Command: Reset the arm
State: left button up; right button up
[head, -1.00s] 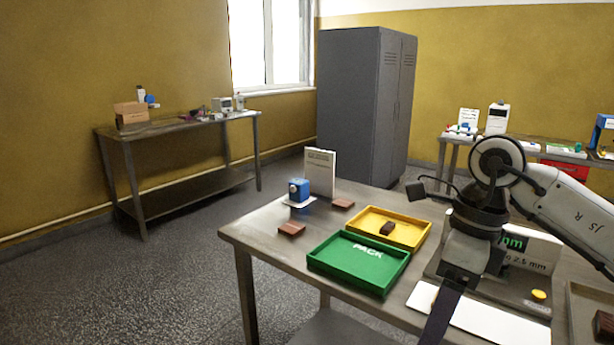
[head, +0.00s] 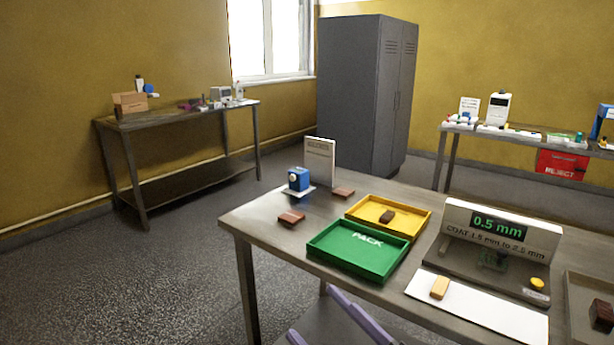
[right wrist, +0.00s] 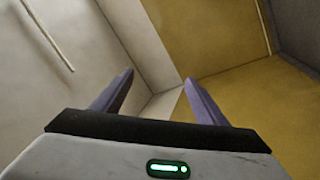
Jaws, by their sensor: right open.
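My right gripper (head: 309,310) shows at the bottom of the head view, low in front of the table's near edge. Its two purple fingers are spread apart. In the right wrist view its fingers (right wrist: 159,76) are open with nothing between them, against bare walls. My left gripper is not in view. The table (head: 262,220) holds a thickness gauge (head: 500,238) reading 0.5 mm. A tan bar (head: 440,287) lies on the white strip (head: 490,315) in front of the gauge.
A green PACK tray (head: 350,262) is empty; a yellow tray (head: 415,228) behind it holds a dark brown bar (head: 387,216). Two brown bars, a blue device (head: 299,179) and an upright card (head: 320,160) stand at the table's left. A grey tray (head: 572,310) at right holds a dark bar.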

jog(key=s+d+f+m+t+h, duration=0.1)
jog(key=d+f+m+h, duration=0.25)
jog(key=f+m, duration=0.2)
jog(key=d+f+m+h, duration=0.3)
jog(key=f+m+h, duration=0.1)
jog(key=f, duration=0.3)
jog(key=s+d+f+m+g+h, duration=0.2)
jog(key=s+d+f+m+g, duration=0.1)
jog(key=s+f, duration=0.5)
jog(key=s+d+f+m+g+h, duration=0.3)
jog(key=s+f, duration=0.6)
jog(key=f, duration=0.3)
jog(key=shift+d+f+m+g+h, duration=0.25)
jog(key=shift+d+m+g+h, duration=0.1)
jog(key=shift+d+m+g, duration=0.35)
